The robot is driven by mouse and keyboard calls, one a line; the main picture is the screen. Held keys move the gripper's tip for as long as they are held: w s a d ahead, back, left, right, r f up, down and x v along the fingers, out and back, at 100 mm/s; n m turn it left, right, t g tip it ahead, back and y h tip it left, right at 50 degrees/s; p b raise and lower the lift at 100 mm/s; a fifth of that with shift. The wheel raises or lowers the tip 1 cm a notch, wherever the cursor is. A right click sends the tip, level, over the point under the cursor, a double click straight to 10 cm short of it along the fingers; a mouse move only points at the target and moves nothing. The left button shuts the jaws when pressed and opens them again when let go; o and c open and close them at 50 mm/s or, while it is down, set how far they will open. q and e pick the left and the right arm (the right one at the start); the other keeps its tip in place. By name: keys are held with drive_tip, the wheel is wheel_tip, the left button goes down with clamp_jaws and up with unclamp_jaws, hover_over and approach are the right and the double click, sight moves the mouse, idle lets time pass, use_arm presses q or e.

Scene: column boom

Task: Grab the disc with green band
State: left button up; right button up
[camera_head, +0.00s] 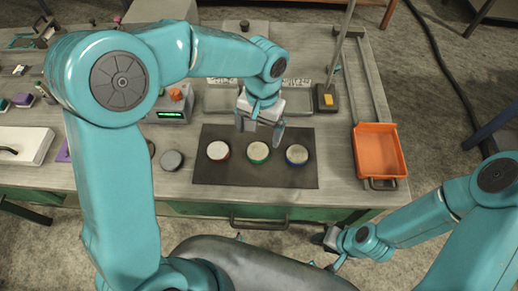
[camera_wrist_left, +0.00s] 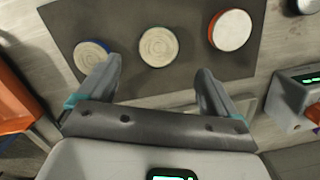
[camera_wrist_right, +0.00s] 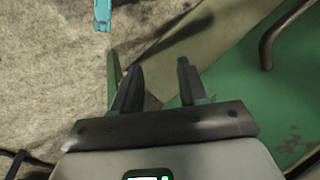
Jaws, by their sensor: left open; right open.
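The disc with the green band (camera_head: 258,153) lies flat on a dark mat (camera_head: 210,178), with a pale ringed top. It is the middle one of three discs. The red-banded disc (camera_head: 218,151) is to its left and the blue-banded disc (camera_head: 297,154) to its right. My left gripper (camera_head: 260,128) is open, empty and above the mat near the green-banded disc. In the left wrist view that disc (camera_wrist_left: 158,47) shows between and beyond the fingertips (camera_wrist_left: 160,70). My right gripper (camera_wrist_right: 160,68) is open and empty, low beside the bench's front.
An orange tray (camera_head: 380,152) stands at the bench's right end. A device with a green display (camera_head: 172,114) is left of the mat, with a grey round piece (camera_head: 172,160) near it. A stand with a rod (camera_head: 326,99) rises behind. The mat's front strip is clear.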

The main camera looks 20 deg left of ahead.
sight(258, 151)
use_arm(q)
drive_tip(key=f, duration=0.4)
drive_tip(key=s+f, duration=0.1)
drive_tip(key=f, duration=0.1)
drive_tip(key=shift+f+p, duration=0.2)
drive_tip(key=shift+p, duration=0.2)
drive_tip(key=c, duration=1.4)
